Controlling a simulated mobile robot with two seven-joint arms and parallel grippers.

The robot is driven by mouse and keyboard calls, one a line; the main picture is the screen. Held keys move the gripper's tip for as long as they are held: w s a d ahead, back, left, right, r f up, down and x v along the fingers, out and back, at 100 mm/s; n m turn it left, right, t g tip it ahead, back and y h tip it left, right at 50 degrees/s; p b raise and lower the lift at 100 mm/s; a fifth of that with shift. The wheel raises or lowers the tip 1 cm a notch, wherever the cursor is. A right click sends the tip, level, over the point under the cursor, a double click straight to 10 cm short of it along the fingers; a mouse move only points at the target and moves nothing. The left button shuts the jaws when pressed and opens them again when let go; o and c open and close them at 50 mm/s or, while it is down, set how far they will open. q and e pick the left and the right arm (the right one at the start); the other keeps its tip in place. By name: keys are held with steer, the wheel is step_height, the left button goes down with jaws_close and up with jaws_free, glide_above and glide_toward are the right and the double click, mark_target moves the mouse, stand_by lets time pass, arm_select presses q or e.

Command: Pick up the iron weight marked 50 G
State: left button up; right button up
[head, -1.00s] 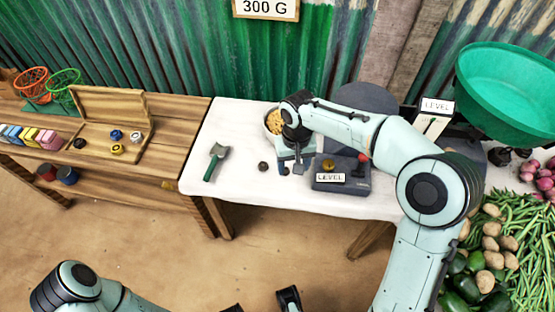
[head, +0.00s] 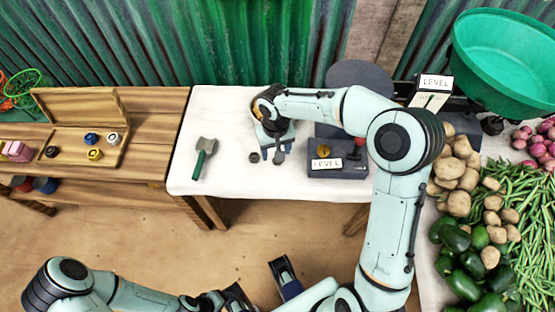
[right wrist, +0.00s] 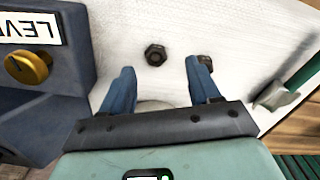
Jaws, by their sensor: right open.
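Two small dark iron weights lie on the white-topped table. One weight (right wrist: 155,55) is hexagonal and sits ahead of and between my right fingers in the right wrist view; it also shows in the head view (head: 278,158). The other weight (head: 254,157) lies to its left in the head view; in the right wrist view (right wrist: 205,62) it is partly hidden behind a finger. I cannot read a mark on either. My right gripper (right wrist: 160,85) is open and empty, pointing down above the table. My left arm is low in the head view, its jaws unclear.
A blue-grey box with a LEVEL sign (head: 338,170) and brass knob stands right of the weights. A green-handled scoop (head: 203,158) lies to the left. Vegetables and a green pan (head: 510,60) are at the right.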

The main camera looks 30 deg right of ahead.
steer(key=f, duration=0.5)
steer(key=shift+w+d, duration=0.15)
steer(key=shift+d, duration=0.25)
steer(key=c, duration=1.1)
steer(key=shift+r, duration=0.15)
jaws_close()
